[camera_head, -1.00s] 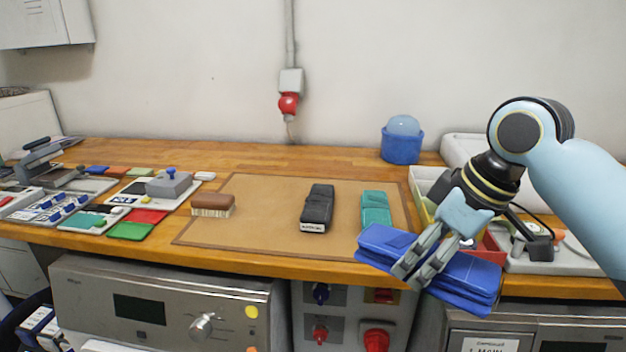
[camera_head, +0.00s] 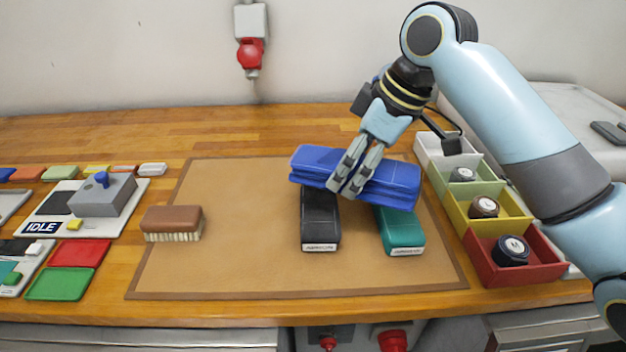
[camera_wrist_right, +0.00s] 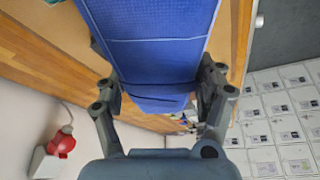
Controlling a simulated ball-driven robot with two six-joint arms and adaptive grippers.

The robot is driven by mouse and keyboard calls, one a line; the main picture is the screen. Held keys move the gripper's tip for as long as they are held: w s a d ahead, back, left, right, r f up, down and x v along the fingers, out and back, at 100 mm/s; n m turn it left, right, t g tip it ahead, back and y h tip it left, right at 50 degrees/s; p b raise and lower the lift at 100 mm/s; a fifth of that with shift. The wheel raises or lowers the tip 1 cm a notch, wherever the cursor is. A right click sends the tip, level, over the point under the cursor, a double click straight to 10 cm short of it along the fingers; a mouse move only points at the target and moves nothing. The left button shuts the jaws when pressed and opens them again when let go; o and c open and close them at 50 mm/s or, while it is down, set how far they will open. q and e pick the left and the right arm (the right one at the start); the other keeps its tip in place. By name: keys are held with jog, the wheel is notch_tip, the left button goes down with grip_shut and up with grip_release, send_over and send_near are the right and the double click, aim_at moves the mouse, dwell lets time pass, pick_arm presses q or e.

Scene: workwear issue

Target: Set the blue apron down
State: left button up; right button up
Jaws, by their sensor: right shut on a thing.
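The blue apron (camera_head: 312,163) is a folded, layered bundle. My right gripper (camera_head: 347,192) is shut on its middle. In the head view the apron lies over the far parts of a black folded item (camera_head: 320,222) and a teal folded item (camera_head: 400,228), hiding them; I cannot tell whether it touches them. In the right wrist view the apron (camera_wrist_right: 155,50) runs between the two fingers (camera_wrist_right: 163,95). The brown mat (camera_head: 245,240) lies beneath on the wooden bench. My left gripper is not in view.
A brown brush (camera_head: 173,222) sits on the mat's left. Small bins, including a red one (camera_head: 535,268), stand along the right. A grey box with a blue knob (camera_head: 103,195) and red and green pads (camera_head: 78,253) are at left. The mat's front and left-middle are clear.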

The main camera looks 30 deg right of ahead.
send_near(312, 196)
jog(key=shift+w+a+f, duration=0.8)
jog(key=shift+w+a, duration=0.05)
jog(key=shift+w, duration=0.15)
jog(key=shift+f, duration=0.25)
notch_tip(312, 196, down, 3)
jog(key=shift+f+p, duration=0.15)
jog(key=shift+p, duration=0.35)
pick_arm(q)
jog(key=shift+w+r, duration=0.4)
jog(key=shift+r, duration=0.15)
pick_arm(e)
jog(key=shift+f, duration=0.15)
jog(key=o, duration=1.4)
jog(key=shift+f, duration=0.1)
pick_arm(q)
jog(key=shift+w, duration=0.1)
